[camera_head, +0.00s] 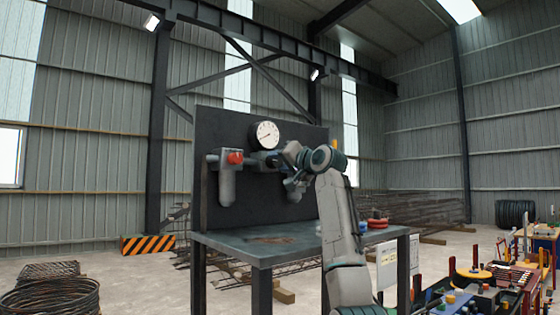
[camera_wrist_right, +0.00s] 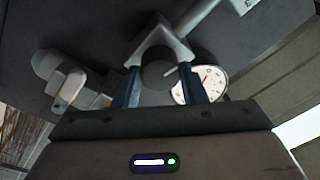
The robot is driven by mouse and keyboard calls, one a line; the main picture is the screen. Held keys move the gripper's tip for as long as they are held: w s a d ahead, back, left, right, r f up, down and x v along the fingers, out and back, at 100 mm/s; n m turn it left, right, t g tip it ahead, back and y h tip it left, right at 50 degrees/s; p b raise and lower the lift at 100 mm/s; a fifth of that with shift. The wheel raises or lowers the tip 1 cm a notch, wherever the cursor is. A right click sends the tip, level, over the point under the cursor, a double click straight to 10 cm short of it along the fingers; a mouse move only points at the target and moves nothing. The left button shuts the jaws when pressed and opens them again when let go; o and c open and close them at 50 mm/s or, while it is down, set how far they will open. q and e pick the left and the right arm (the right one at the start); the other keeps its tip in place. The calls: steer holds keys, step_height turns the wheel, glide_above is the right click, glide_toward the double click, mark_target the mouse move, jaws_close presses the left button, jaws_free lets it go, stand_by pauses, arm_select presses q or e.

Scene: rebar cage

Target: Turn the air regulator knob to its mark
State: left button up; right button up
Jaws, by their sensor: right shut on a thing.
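The air regulator is mounted on a dark upright panel, with its round white pressure gauge (camera_head: 266,134) above it. In the right wrist view the dark round regulator knob (camera_wrist_right: 158,74) sits between the two fingers of my right gripper (camera_wrist_right: 163,88), which is shut on it. A light line shows by the knob's right edge; I cannot tell whether it is at the mark. The gauge (camera_wrist_right: 208,82) shows just right of the fingers, its needle partly visible. In the head view my right gripper (camera_head: 290,162) hides the knob. My left gripper is not in view.
The panel stands on a metal bench (camera_head: 262,247). Red discs (camera_head: 378,223) lie at the bench's right. A cluttered tool area (camera_head: 480,285) is at the lower right.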

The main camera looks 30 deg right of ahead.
steer(key=shift+w+f+n, duration=0.1)
steer(key=shift+f+n, duration=0.1)
steer(key=shift+n, duration=0.7)
steer(key=o, duration=1)
steer(key=shift+c, duration=0.2)
steer(key=shift+o, duration=0.2)
steer(key=shift+r, duration=0.1)
steer(key=shift+s, duration=0.2)
